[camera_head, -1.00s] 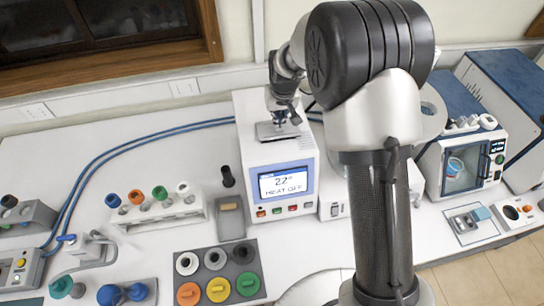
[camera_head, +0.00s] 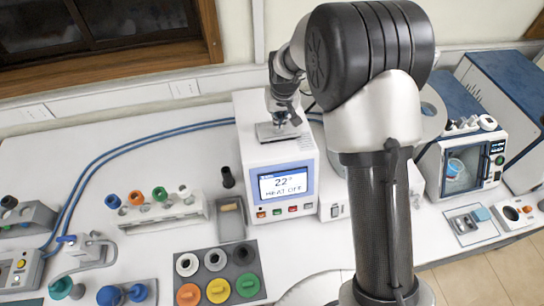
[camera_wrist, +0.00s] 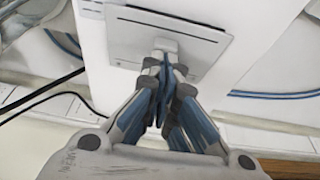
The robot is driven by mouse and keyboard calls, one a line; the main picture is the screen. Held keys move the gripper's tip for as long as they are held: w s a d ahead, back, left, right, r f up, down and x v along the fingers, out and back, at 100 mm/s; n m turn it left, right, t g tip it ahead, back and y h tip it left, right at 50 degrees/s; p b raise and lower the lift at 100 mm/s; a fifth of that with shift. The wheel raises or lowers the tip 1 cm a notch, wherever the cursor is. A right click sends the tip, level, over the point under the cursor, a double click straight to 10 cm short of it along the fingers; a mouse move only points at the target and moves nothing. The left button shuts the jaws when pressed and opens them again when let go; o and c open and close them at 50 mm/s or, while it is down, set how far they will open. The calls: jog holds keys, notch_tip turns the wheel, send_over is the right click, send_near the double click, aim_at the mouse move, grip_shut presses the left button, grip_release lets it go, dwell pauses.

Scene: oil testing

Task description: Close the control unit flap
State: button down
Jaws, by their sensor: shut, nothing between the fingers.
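The control unit (camera_head: 248,165) is a white box with a lit screen (camera_head: 284,185) reading 22° and HEAT OFF. Its flap is a grey plate (camera_head: 268,133) on the top face. In the wrist view the flap (camera_wrist: 205,48) looks nearly flat in its frame, with a pale tab (camera_wrist: 165,44) at its middle. I cannot tell whether it is fully flush. My gripper (camera_head: 284,119) is over the top of the unit. In the wrist view my gripper (camera_wrist: 163,64) is shut and empty, its fingertips at the tab, seemingly touching it. The fingers partly cover the flap.
Blue hoses (camera_head: 120,150) run behind. A blue-topped device (camera_head: 455,165) stands at the right. A black cable (camera_wrist: 45,85) shows in the wrist view.

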jog(key=shift+f, duration=0.15)
jog(key=shift+f+b, duration=0.45)
notch_tip(320, 180, up, 9)
jog(key=p, duration=0.5)
dwell(0.6)
